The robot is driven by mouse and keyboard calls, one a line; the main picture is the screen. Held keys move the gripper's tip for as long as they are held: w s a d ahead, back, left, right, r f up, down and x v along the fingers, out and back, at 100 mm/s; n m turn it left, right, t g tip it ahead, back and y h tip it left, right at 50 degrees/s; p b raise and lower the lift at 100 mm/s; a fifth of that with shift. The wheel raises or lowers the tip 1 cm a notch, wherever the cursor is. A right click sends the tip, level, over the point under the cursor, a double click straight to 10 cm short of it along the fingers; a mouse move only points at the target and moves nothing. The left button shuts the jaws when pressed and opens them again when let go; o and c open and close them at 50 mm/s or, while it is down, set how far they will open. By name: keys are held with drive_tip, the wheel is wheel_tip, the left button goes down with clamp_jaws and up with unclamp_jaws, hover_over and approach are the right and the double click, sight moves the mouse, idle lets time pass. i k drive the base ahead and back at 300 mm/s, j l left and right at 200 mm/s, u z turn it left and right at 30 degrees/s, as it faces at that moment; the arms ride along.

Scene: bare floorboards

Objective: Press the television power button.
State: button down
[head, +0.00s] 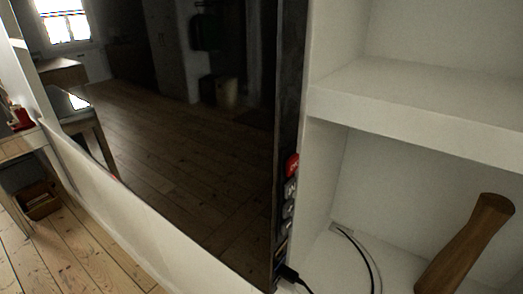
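The television (190,130) fills the left and middle of the head view, with a dark, glossy screen that reflects the room. Its right side edge faces me and carries a column of buttons. The top one is a red button (292,165) with a small light marking, which I take as the power button. Grey buttons (290,189) sit just below it. Nothing covers the red button in this view. My gripper is not in view, so its distance from the button and its state do not show.
A white shelf unit (420,112) stands right of the television. A wooden handle-like object (465,245) leans in its lower compartment. A black cable (291,276) plugs into the television's lower edge. At left are a wooden box (38,200) and bare floorboards (75,250).

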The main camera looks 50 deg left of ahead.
sight(292, 162)
drive_tip(key=k+j, duration=0.1)
drive_tip(key=j, duration=0.9)
drive_tip(key=k+j, duration=0.15)
drive_tip(key=j, duration=0.35)
drive_tip(key=k+j, duration=0.1)
drive_tip(key=j, duration=0.4)
drive_tip(key=z, duration=1.2)
